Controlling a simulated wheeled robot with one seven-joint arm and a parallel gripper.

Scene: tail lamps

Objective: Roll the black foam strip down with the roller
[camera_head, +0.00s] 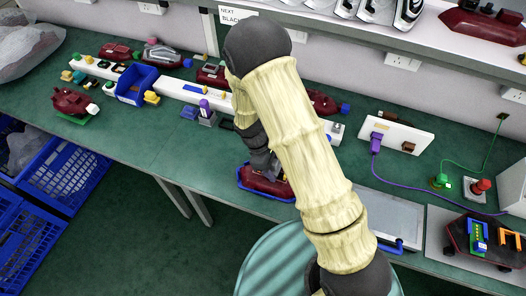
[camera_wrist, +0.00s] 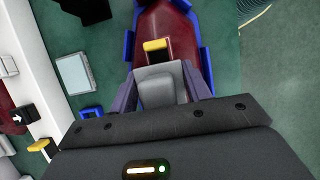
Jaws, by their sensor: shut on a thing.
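In the wrist view, my gripper (camera_wrist: 160,86) is shut on a grey block (camera_wrist: 157,92) between its two fingers. The block appears to be the roller's handle; its underside is hidden. A yellow piece (camera_wrist: 155,45) shows just beyond it. Below is a dark red tail lamp (camera_wrist: 164,22) in a blue holder (camera_wrist: 206,55). In the head view, my gripper (camera_head: 264,165) is directly above the lamp (camera_head: 268,184) in its blue holder (camera_head: 244,186), near the bench's front edge. I cannot make out the black foam strip; a dark patch lies beside the yellow piece.
The green bench (camera_head: 160,145) carries several other red lamps and a blue bin (camera_head: 137,84) to the left. A white box (camera_head: 397,133) with a purple cable stands right. A grey plate (camera_head: 388,215) lies at right front. Blue crates (camera_head: 65,172) stand on the floor at left.

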